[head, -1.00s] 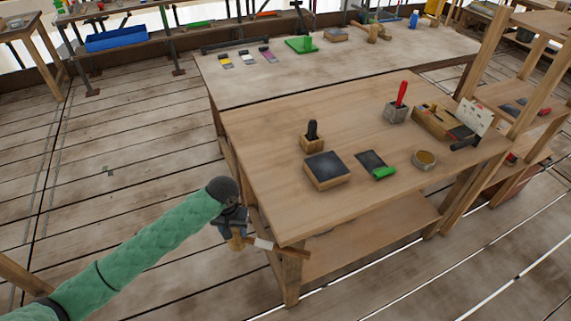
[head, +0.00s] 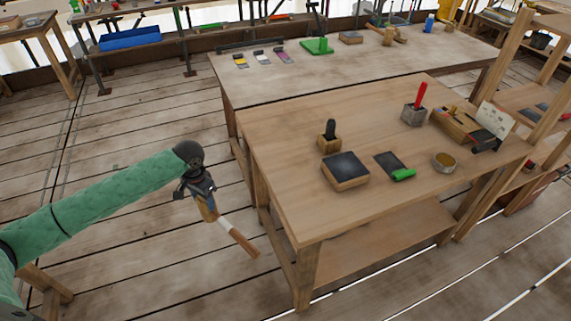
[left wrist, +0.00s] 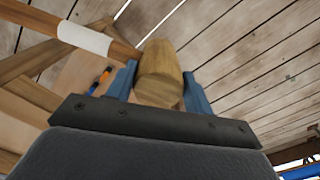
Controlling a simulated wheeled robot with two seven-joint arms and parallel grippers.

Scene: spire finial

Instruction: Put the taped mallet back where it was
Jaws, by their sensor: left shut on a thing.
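The taped mallet, with a wooden head and a brown handle with a white band (head: 232,230), hangs over the floor left of the near workbench. Its handle slants down to the right in the head view. My left gripper (head: 205,190) is shut on the mallet's head. In the left wrist view the blue fingers stand on both sides of the wooden head (left wrist: 158,75), and the taped handle (left wrist: 85,38) runs off to the upper left. My right gripper is not in view.
The near workbench (head: 285,150) holds a dark-topped block (head: 345,171), a green-handled tool (head: 403,174), a round tin (head: 444,162) and a wooden tray (head: 455,124). Its left front part is bare. A farther table (head: 300,80) carries a wooden mallet-like tool (head: 388,36) and paint tools.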

